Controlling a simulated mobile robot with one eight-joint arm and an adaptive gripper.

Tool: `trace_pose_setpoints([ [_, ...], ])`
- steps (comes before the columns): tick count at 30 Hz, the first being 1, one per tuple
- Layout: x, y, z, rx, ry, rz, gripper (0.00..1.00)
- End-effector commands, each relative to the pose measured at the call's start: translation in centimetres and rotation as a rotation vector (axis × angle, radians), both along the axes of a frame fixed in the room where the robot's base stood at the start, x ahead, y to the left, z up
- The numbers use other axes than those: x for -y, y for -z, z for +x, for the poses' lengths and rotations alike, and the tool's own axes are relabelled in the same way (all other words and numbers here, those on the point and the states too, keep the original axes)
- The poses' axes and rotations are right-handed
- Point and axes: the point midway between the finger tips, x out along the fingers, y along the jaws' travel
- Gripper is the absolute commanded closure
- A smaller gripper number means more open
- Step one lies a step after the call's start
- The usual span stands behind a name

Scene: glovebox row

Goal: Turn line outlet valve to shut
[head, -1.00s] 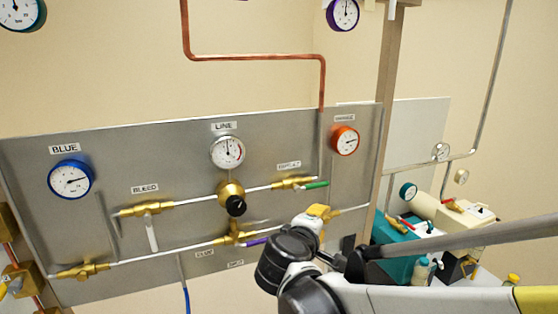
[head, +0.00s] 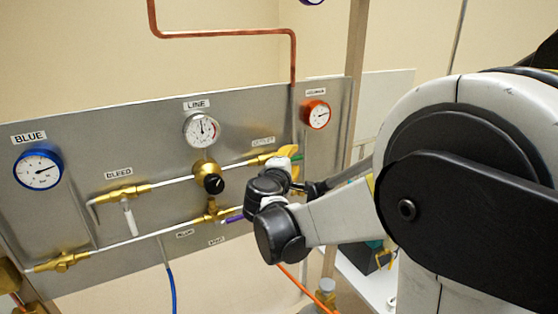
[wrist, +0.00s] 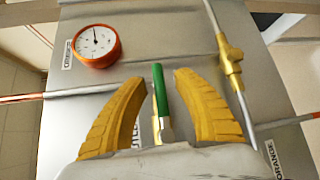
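The outlet valve (head: 265,158) is a brass body on the upper pipe of the grey panel, under the OUTLET label (head: 263,141). Its green lever handle (head: 298,156) points right, roughly along the pipe, and is partly hidden behind my gripper (head: 290,161). In the wrist view the green handle (wrist: 160,90) stands between the two yellow fingers of my gripper (wrist: 150,88). The fingers are apart, with a visible gap on each side of the handle.
The orange gauge (head: 317,114) is just above right of my gripper. The line gauge (head: 201,130) and brass regulator (head: 207,175) are to the left. A purple handle (head: 234,218) is below. My arm covers the right side of the head view.

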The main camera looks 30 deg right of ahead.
Motion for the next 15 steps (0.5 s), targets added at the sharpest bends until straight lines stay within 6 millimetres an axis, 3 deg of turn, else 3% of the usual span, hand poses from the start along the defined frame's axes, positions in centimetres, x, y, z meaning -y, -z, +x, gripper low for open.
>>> trace_pose_setpoints([
  [7, 0.08, -0.01, 0.06, 0.0, 0.0, 0.0, 0.65],
  [8, 0.08, -0.01, 0.06, 0.0, 0.0, 0.0, 0.69],
  [11, 0.07, -0.01, 0.05, 0.0, 0.0, 0.0, 1.0],
  [15, 0.05, -0.01, 0.05, 0.0, 0.0, 0.0, 1.0],
])
